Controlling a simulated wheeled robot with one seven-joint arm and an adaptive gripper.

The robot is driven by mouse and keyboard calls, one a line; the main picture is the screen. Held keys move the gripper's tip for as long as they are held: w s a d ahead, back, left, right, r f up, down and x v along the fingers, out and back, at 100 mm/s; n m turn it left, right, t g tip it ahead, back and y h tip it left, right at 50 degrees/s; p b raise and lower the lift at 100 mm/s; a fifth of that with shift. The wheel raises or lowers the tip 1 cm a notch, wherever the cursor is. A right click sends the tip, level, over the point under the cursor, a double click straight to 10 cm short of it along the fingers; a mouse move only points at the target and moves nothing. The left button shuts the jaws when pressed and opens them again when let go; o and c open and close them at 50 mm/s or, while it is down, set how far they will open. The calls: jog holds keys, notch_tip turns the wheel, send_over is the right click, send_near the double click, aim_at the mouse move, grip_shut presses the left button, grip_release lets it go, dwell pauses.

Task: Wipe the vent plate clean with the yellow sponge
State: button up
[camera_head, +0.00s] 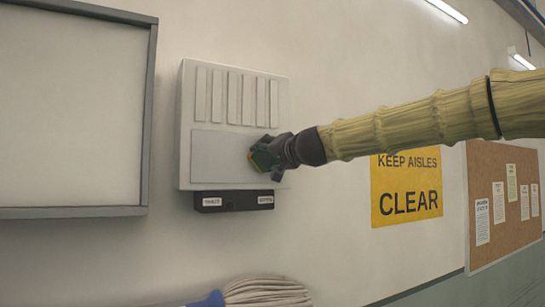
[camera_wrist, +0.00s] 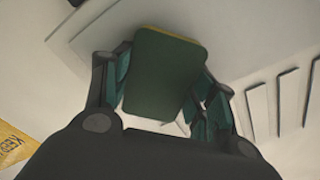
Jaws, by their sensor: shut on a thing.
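The vent plate (camera_head: 212,158) is a pale, smooth panel on the lower part of a light grey wall unit, under a row of vertical slats (camera_head: 237,97). My gripper (camera_head: 266,160) is in front of the plate's right side, shut on the sponge (camera_head: 262,161). In the wrist view the sponge (camera_wrist: 163,75) shows a dark green face with a thin yellow edge, between the two fingers of my gripper (camera_wrist: 163,90). I cannot tell whether the sponge touches the plate. My gripper and the sponge hide part of the plate's right side.
A black labelled box (camera_head: 232,201) is under the wall unit. A framed white board (camera_head: 75,110) hangs at left. A yellow sign (camera_head: 407,187) and a cork board (camera_head: 503,200) are at right. A mop head (camera_head: 266,292) with a blue part shows at the bottom.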

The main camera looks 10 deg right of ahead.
aim_at(212, 153)
jog(key=shift+s+a, duration=0.25)
jog(key=shift+a, duration=0.6)
jog(key=shift+s+a, duration=0.3)
jog(key=shift+a, duration=0.6)
jog(key=shift+s+a, duration=0.25)
jog(key=shift+a, duration=0.6)
jog(key=shift+a, duration=0.1)
jog(key=shift+s+a, duration=0.35)
jog(key=shift+a, duration=0.65)
jog(key=shift+s+a, duration=0.35)
jog(key=shift+a, duration=0.7)
jog(key=shift+s+a, duration=0.35)
jog(key=shift+a, duration=0.65)
jog(key=shift+a, duration=0.1)
jog(key=shift+s+a, duration=0.25)
jog(key=shift+a, duration=0.45)
jog(key=shift+s+a, duration=0.2)
jog(key=shift+a, duration=0.5)
jog(key=shift+s, duration=0.1)
